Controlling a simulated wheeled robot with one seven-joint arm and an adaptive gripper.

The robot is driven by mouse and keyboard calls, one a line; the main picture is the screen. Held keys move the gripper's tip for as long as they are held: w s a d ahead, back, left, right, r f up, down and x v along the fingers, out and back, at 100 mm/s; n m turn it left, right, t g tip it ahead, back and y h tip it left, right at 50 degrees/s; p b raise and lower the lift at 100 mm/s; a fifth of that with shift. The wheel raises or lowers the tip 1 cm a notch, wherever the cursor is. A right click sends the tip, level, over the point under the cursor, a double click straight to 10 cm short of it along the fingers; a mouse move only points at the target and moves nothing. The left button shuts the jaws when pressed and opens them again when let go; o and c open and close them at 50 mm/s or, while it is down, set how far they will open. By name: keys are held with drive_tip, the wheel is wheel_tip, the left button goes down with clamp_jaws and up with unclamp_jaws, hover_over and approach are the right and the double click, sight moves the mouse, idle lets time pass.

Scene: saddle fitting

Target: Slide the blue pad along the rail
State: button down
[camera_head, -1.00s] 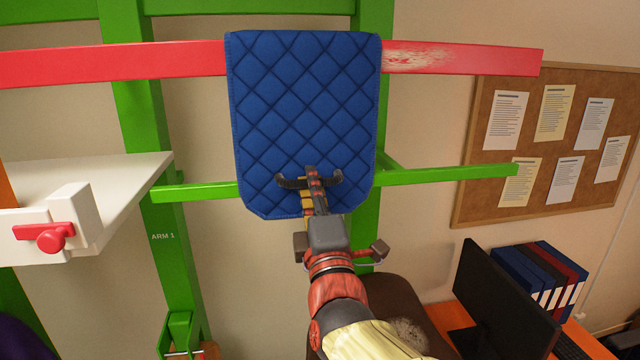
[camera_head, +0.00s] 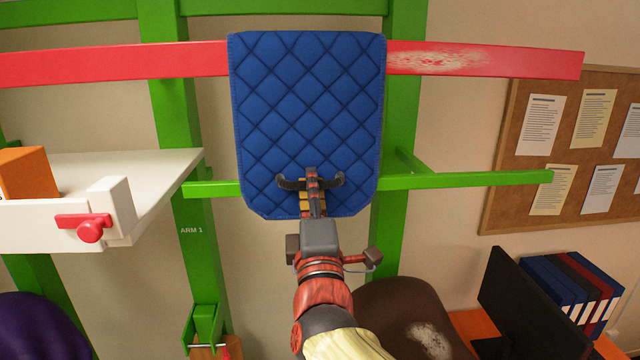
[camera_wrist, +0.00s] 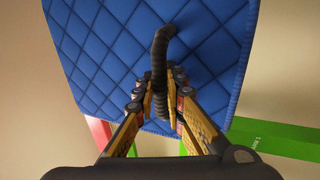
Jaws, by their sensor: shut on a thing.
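The blue quilted pad (camera_head: 300,110) hangs over the red rail (camera_head: 120,65), its top edge at the rail and its lower part hanging down in front of a green bar. It fills much of the wrist view (camera_wrist: 100,50). A dark curved handle (camera_head: 338,181) is on the lower part of the pad. My gripper (camera_head: 313,188) is at this handle. In the wrist view my gripper (camera_wrist: 159,95) has its fingers on both sides of the dark handle (camera_wrist: 160,50), shut on it. The rail behind the pad is hidden.
The rail's right stretch has a worn pale patch (camera_head: 440,62). Green posts (camera_head: 180,130) and a green bar (camera_head: 460,181) stand behind. A white shelf (camera_head: 110,180) with a red knob is at left. A brown seat (camera_head: 400,310) and monitor (camera_head: 520,300) are below right.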

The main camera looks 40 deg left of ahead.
drive_tip(key=shift+s+a+r+p, duration=0.1)
drive_tip(key=shift+s+a+p, duration=0.5)
drive_tip(key=shift+s+a, duration=1.05)
drive_tip(key=shift+s+a+p, duration=0.6)
drive_tip(key=shift+s+a, duration=0.7)
drive_tip(key=shift+s, duration=0.5)
drive_tip(key=shift+s+a+r+p, duration=0.1)
drive_tip(key=shift+s+a+p, duration=0.5)
drive_tip(key=shift+s+a, duration=1.05)
drive_tip(key=shift+s+d+f, duration=0.1)
drive_tip(key=shift+s+d, duration=0.05)
drive_tip(key=c, duration=1.8)
unclamp_jaws()
drive_tip(key=shift+c, duration=0.2)
drive_tip(key=shift+o, duration=0.4)
drive_tip(key=v, duration=0.7)
drive_tip(key=shift+f, duration=0.15)
drive_tip(key=shift+s+d, duration=0.15)
